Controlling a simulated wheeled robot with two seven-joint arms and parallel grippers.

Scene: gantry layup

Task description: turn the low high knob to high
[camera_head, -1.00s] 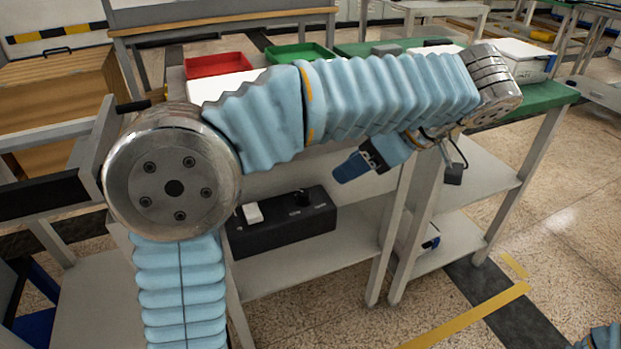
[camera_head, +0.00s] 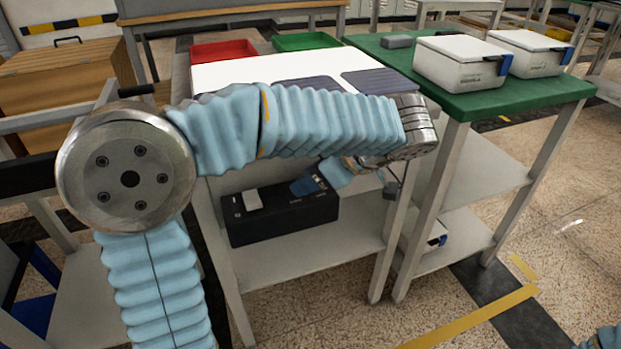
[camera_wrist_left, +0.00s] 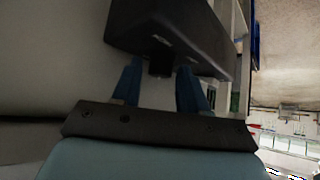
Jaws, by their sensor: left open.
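A black control box (camera_head: 285,215) with a white rocker switch (camera_head: 252,200) on top sits on the shelf under the white-topped table. My left gripper (camera_head: 303,186) reaches over the right part of the box in the head view and hides the knob there. In the left wrist view the gripper (camera_wrist_left: 160,85) is open, its two blue fingers pointing at the box. A dark knob (camera_wrist_left: 160,66) stands out from the box between the fingertips, with a gap visible on both sides. I cannot read the knob's setting. My right gripper is not in view.
The tabletop above carries a red tray (camera_head: 222,50), a green tray (camera_head: 300,42) and dark sheets (camera_head: 375,84). Two white boxes (camera_head: 460,62) stand on the green bench (camera_head: 515,97) at right. Table legs (camera_head: 390,245) stand right of the box. The front of the shelf (camera_head: 300,262) is clear.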

